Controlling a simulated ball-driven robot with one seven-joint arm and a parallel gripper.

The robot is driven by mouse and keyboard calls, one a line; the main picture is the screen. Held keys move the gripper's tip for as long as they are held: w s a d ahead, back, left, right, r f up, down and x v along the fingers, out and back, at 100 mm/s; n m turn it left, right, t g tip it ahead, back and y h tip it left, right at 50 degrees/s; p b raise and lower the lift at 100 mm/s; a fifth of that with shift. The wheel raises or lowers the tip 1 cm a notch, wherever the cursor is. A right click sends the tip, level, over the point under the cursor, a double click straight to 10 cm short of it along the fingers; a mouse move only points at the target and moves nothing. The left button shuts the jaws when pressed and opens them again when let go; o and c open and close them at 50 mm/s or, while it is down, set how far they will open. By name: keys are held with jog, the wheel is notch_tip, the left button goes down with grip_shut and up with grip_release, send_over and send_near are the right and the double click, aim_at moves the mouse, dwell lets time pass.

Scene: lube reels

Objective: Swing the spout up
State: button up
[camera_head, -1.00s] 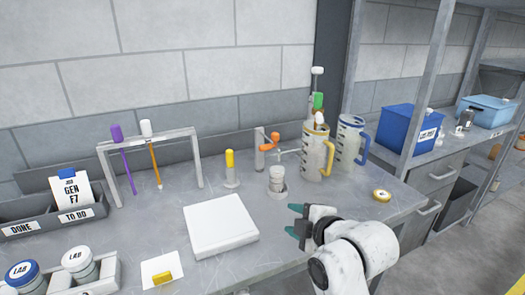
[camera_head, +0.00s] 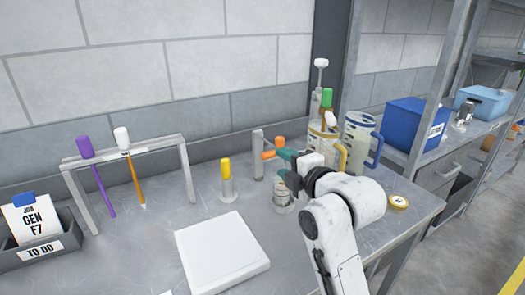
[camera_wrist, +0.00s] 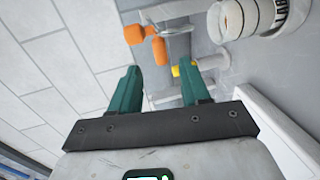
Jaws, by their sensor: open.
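An orange-handled tap stands at the back of the bench, with its grey post (camera_head: 258,166) and orange handle parts (camera_head: 268,155) showing in the head view. In the wrist view its orange handle (camera_wrist: 135,34) and thin grey metal spout (camera_wrist: 177,28) lie beyond my fingertips. My gripper hides the spout in the head view. My gripper (camera_head: 284,166) is open and empty, just right of the tap. Its two teal fingers (camera_wrist: 160,66) are apart, with no visible contact.
Measuring jugs (camera_head: 358,143) stand close behind my gripper. A yellow-capped tube (camera_head: 226,180) stands left of the tap. A grey rack (camera_head: 188,165) holds purple and white-topped tools. A white pad (camera_head: 222,252) lies in front.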

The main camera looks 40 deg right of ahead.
aim_at(271, 157)
jog(key=x, duration=1)
jog(key=shift+p, duration=0.35)
jog(key=shift+f, duration=0.1)
grip_shut()
